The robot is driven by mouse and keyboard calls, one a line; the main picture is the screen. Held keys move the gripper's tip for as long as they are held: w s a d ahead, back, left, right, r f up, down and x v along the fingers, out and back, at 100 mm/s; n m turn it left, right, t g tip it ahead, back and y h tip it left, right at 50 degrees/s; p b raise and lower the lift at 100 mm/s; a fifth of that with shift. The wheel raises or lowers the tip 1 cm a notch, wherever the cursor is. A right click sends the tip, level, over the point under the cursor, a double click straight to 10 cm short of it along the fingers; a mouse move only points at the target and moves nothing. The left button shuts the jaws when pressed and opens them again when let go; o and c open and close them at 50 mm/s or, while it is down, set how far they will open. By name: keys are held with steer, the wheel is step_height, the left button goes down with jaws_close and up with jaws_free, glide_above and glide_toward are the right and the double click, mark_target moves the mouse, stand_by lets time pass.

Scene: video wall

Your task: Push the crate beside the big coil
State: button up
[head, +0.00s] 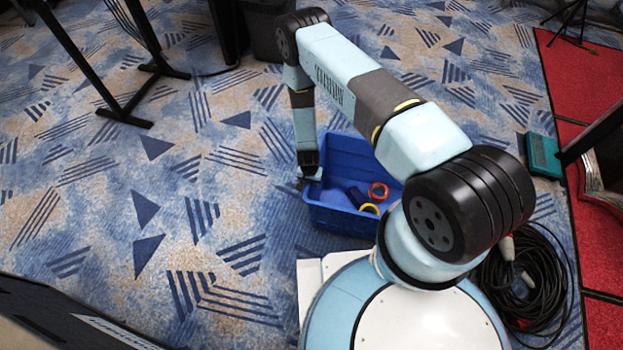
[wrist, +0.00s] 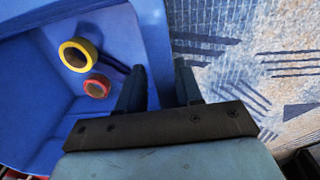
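The blue crate (head: 325,215) stands on the carpet, left of and behind my base. The wrist view shows its wall (wrist: 153,30) running between my fingers. My gripper (head: 309,172) reaches down at the crate's left side. In the wrist view, my gripper (wrist: 161,82) has its fingers apart, one over the crate's inside and one outside; contact with the wall is unclear. The big coil of black cable (head: 548,285) lies on the carpet to the right of my base, well apart from the crate. My arm hides the crate's right part.
In the crate lie a red tape roll (head: 379,191), a yellow tape roll (wrist: 78,55) and something dark. A teal box (head: 544,156) stands by the red flooring (head: 580,85). Black stand legs (head: 125,115) are at upper left. Carpet left of the crate is clear.

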steer(key=shift+f, duration=1.15)
steer(key=shift+c, duration=0.5)
steer(key=shift+d, duration=0.1)
jaws_close()
